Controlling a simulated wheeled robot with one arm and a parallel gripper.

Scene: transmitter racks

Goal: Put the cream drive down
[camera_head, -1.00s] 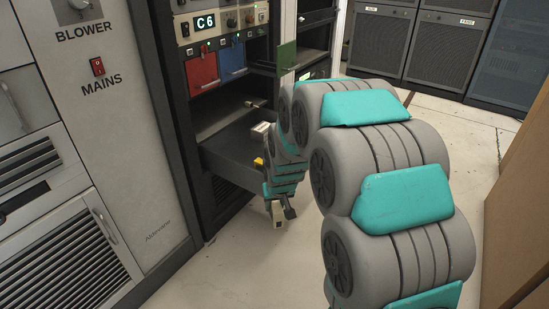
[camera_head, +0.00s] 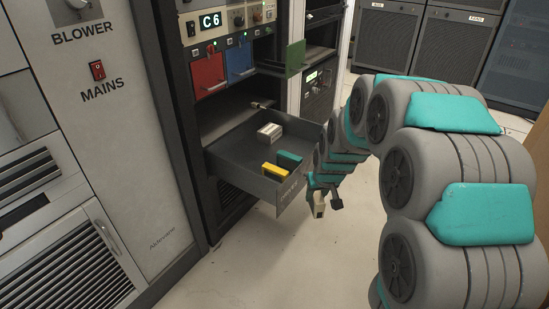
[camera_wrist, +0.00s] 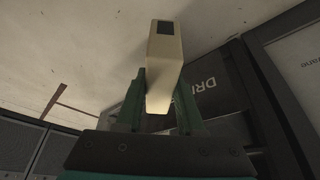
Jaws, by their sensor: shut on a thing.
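My gripper (camera_head: 324,200) is shut on the cream drive (camera_wrist: 165,55), which stands between its two dark green fingers in the wrist view. In the head view the cream drive (camera_head: 319,205) shows as a small pale block at the end of my arm, hanging in the air to the right of the open drawer, outside it. Part of the gripper is hidden behind my arm's links.
The open grey drawer (camera_head: 229,161) holds a pale block (camera_head: 270,131), a yellow piece (camera_head: 275,172) and a teal piece (camera_head: 289,159). Its lettered front (camera_wrist: 215,85) is close beside the drive. A green panel (camera_head: 295,58) juts out above. Pale floor below is clear.

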